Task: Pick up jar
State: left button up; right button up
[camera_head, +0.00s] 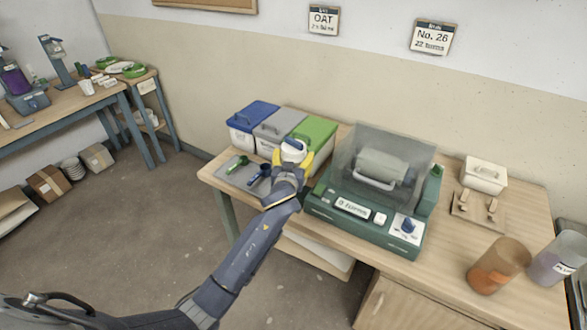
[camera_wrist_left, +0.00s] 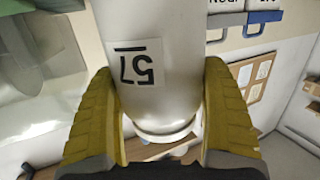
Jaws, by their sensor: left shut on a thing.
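The jar (camera_head: 292,147) is white and sits between the yellow fingers of my left gripper (camera_head: 293,158) in the head view. In the left wrist view the jar (camera_wrist_left: 152,105) fills the space between both fingers and bears a label with the number 57, seen upside down. My left gripper is shut on it. The jar is in front of the coloured bins and left of the green machine; whether it touches any surface below cannot be told. My right gripper is not in view.
Blue (camera_head: 252,115), grey (camera_head: 279,125) and green (camera_head: 318,133) lidded bins stand close behind. A green machine with a clear hood (camera_head: 372,195) is close on the right. A grey tray with tools (camera_head: 236,179) lies left. Two cups (camera_head: 497,268) (camera_head: 557,260) stand far right.

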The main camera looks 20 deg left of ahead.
pick_arm(q)
notch_tip(320, 180, up, 20)
jog(key=shift+f, duration=0.15)
dwell(1.3)
dwell(0.5)
